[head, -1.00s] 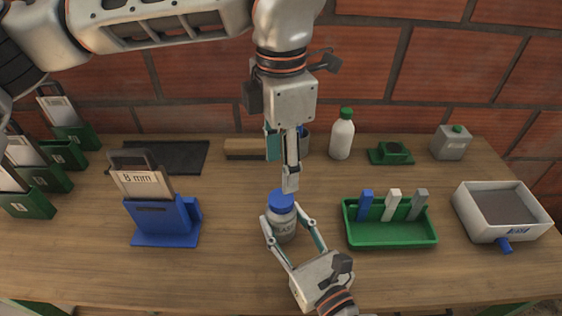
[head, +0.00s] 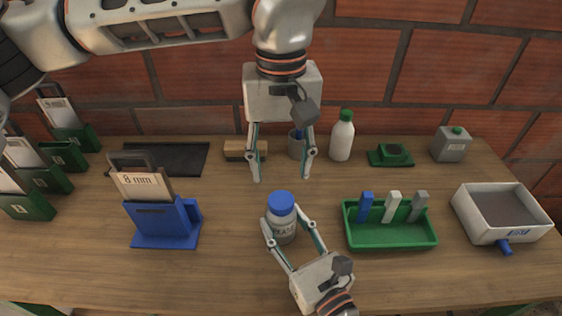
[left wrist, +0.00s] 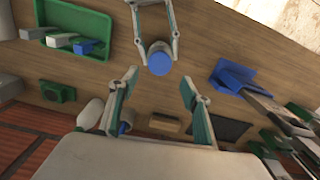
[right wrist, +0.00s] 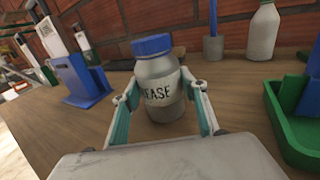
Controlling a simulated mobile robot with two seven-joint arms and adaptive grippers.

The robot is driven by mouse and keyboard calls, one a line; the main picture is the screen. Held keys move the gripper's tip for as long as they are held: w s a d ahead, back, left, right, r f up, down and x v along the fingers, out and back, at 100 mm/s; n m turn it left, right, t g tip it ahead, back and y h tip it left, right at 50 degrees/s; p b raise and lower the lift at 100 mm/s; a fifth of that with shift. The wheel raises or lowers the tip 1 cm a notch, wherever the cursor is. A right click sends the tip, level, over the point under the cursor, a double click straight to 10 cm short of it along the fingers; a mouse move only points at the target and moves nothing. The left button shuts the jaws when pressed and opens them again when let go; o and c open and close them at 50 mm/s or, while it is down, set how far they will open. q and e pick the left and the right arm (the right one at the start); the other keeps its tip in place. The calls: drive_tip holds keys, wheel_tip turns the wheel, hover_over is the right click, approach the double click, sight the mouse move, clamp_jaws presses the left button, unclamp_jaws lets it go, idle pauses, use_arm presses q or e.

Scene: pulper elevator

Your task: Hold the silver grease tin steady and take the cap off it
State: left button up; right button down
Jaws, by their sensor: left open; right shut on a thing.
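The silver grease tin (head: 281,228) stands upright on the bench, with its blue cap (head: 280,203) on top. Its label, ending in "EASE", shows in the right wrist view (right wrist: 161,91). My right gripper (head: 283,236) is shut on the tin's body, one finger on each side. My left gripper (head: 281,178) is above and behind the tin, fingers spread wide and empty. In the left wrist view the cap (left wrist: 160,60) lies just beyond the open fingertips (left wrist: 160,85), clear of them.
A green tray (head: 390,238) with several upright pieces stands right of the tin. A blue holder (head: 165,222) with an "8 mm" card is to the left. A white bottle (head: 342,137), grey cup (head: 297,147) and white box (head: 500,215) stand farther out. Bare bench surrounds the tin.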

sight(281, 200)
use_arm(q)
drive_tip(key=m, duration=0.5)
drive_tip(key=shift+m, duration=0.4)
drive_tip(key=shift+f, duration=4)
